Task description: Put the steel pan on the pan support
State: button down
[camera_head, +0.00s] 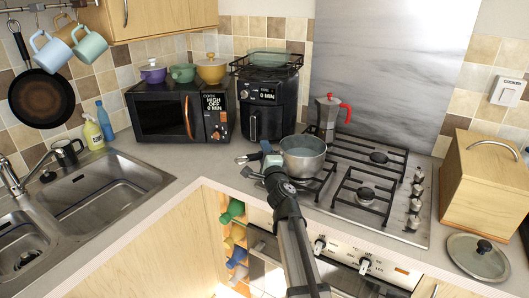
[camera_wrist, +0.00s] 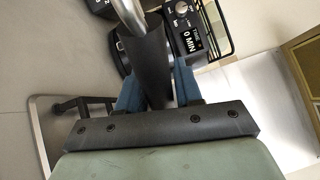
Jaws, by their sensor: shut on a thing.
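The steel pan (camera_head: 303,160) is upright at the left part of the hob in the head view, in front of the moka pot. My gripper (camera_head: 268,158) is at the pan's left side. In the wrist view the blue fingers of my gripper (camera_wrist: 158,90) are shut on the pan's dark handle (camera_wrist: 149,60). The pan's bowl is not clear in that view. The black pan supports (camera_head: 341,188) lie on the steel hob. The pan hides part of the left side, and I cannot tell whether it touches a support.
A moka pot (camera_head: 327,112) with a red handle stands behind the pan. A black air fryer (camera_head: 268,100) and a microwave (camera_head: 165,108) stand at the back left. A wooden box (camera_head: 487,182) and a glass lid (camera_head: 477,258) are at the right. The hob's right side is clear.

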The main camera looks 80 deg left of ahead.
jog(key=shift+f, duration=0.3)
dwell(0.4)
jog(key=shift+c, duration=1.8)
grip_release()
jog(key=shift+d, duration=0.1)
jog(key=d+f, duration=0.1)
jog(key=d, duration=1.2)
jog(key=shift+d+f, duration=0.25)
jog(key=shift+f, duration=0.1)
